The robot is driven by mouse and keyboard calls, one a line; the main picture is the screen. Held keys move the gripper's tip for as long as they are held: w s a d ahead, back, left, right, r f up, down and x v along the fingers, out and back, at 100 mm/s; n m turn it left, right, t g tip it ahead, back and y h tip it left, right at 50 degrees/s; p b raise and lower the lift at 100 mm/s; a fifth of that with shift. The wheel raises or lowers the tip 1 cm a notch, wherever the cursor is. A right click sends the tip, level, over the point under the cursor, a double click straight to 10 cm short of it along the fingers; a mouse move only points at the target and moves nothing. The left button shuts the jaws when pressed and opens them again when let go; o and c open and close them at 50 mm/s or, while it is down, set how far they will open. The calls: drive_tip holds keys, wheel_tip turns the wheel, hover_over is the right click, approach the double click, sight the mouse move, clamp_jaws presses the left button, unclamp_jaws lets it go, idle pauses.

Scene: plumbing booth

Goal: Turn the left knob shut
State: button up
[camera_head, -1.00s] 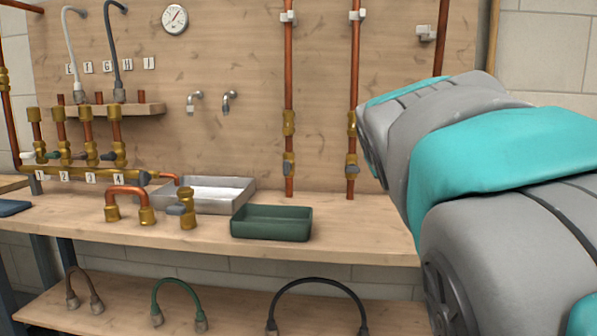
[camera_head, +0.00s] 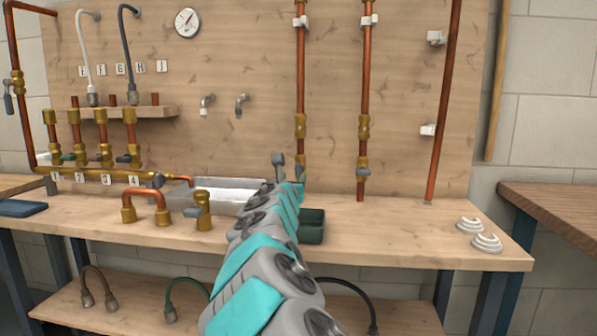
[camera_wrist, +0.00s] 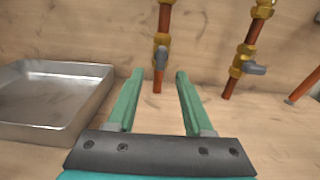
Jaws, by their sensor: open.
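The left copper pipe (camera_head: 301,70) and the right copper pipe (camera_head: 365,80) run down the wooden panel, each with brass fittings low down. In the wrist view the left knob (camera_wrist: 161,58) is a grey lever on a brass valve, pointing down along its pipe. The right knob (camera_wrist: 256,68) is a grey lever pointing sideways to the right. My gripper (camera_wrist: 157,88) is open and empty, its teal fingers apart, with the left knob beyond and between their tips. In the head view my gripper (camera_head: 288,182) is near the left pipe's lower end, and my arm hides part of this area.
A metal tray (camera_wrist: 45,100) lies to the left of my gripper. A green tray (camera_head: 313,228) is partly behind my arm. A brass manifold (camera_head: 100,175) with several small valves is at the left. White coiled parts (camera_head: 486,243) lie at the bench's right end.

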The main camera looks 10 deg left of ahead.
sight(298, 170)
drive_tip(key=shift+w+d+p, duration=0.2)
drive_tip(key=shift+w+p, duration=0.25)
drive_tip(key=shift+w, duration=3.15)
clamp_jaws()
